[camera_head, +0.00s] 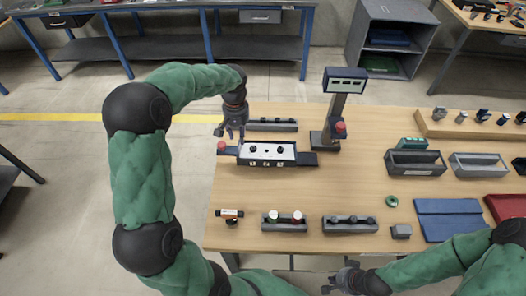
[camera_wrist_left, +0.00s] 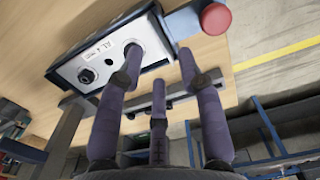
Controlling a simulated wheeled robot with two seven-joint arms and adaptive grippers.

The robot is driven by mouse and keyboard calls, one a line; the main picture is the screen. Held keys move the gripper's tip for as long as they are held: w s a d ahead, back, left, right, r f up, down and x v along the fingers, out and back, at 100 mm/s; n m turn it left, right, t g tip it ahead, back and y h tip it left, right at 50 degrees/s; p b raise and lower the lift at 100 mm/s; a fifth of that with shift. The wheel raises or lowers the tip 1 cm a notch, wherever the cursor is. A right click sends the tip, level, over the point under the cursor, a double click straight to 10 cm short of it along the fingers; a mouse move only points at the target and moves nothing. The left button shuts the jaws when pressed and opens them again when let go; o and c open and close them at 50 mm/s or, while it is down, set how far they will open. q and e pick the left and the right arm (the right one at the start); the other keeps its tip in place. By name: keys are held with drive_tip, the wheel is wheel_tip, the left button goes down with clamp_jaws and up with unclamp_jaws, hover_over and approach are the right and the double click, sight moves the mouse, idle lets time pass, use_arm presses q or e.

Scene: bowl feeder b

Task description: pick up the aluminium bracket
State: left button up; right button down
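I cannot pick out the aluminium bracket for certain. A small grey block (camera_head: 401,231) lies near the table's front edge, but its shape is too small to tell. My left gripper (camera_head: 235,135) hangs at the left end of a dark fixture with a white top plate (camera_head: 267,153). In the left wrist view its fingers (camera_wrist_left: 158,65) are spread, with nothing seen between them. One fingertip overlaps the printed white plate (camera_wrist_left: 104,64) beside a dark round hole; contact is unclear. My right gripper (camera_head: 345,280) is low at the front edge, its fingers too small to read.
A red button (camera_wrist_left: 214,17) sits at the fixture's end. A post with a display (camera_head: 345,82) stands behind right. Dark racks (camera_head: 350,225) line the front; grey bins (camera_head: 415,162), a blue mat (camera_head: 448,220) and a red tray (camera_head: 506,207) are right. The table's middle is clear.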

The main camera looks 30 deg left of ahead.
sight(241, 150)
use_arm(q)
drive_tip(key=shift+w+f+b, duration=0.2)
drive_tip(key=shift+f+b, duration=0.35)
drive_tip(key=shift+f, duration=2.2)
clamp_jaws()
